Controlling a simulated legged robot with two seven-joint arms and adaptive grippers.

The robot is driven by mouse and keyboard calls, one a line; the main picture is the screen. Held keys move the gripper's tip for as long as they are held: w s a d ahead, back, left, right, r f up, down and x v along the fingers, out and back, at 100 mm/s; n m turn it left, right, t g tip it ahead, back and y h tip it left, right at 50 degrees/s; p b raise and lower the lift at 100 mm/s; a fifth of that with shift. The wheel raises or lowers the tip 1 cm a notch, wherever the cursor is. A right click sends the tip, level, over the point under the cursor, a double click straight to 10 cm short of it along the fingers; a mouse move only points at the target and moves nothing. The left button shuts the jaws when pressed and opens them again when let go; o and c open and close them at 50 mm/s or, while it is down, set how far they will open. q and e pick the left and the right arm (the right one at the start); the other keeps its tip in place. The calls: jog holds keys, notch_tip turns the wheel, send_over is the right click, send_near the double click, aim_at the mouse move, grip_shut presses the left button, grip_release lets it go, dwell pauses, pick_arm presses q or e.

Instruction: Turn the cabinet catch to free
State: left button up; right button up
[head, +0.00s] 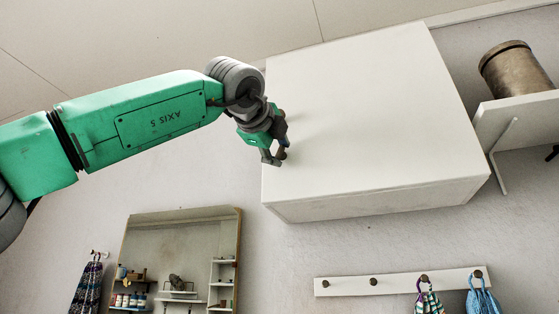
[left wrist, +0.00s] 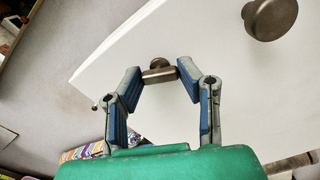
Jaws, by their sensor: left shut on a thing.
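The white wall cabinet (head: 370,115) hangs high in the head view, and its white front also fills much of the left wrist view (left wrist: 235,70). My left gripper (head: 276,159) is at the cabinet's left edge, near its lower corner. In the left wrist view its fingertips (left wrist: 159,71) are closed on the small metal cabinet catch (left wrist: 159,75), one on each end. The catch lies roughly crosswise between the fingers in that view. In the head view the gripper largely hides it. A round metal knob (left wrist: 270,18) stands apart on the cabinet front. My right gripper is not in view.
A shelf (head: 515,118) with a metal canister (head: 514,70) is right of the cabinet. Below are a mirror (head: 180,258) and a hook rail (head: 395,281) with hanging cloths. The wall between the cabinet and the rail is clear.

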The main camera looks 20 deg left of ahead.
pick_arm(q)
jog(key=shift+r+n+b, duration=0.1)
jog(key=shift+n+b, duration=0.8)
jog(key=shift+n, duration=1.3)
jog(key=o, duration=0.9)
jog(key=shift+o, duration=1.2)
jog(key=shift+d, duration=0.25)
jog(key=shift+s, duration=0.1)
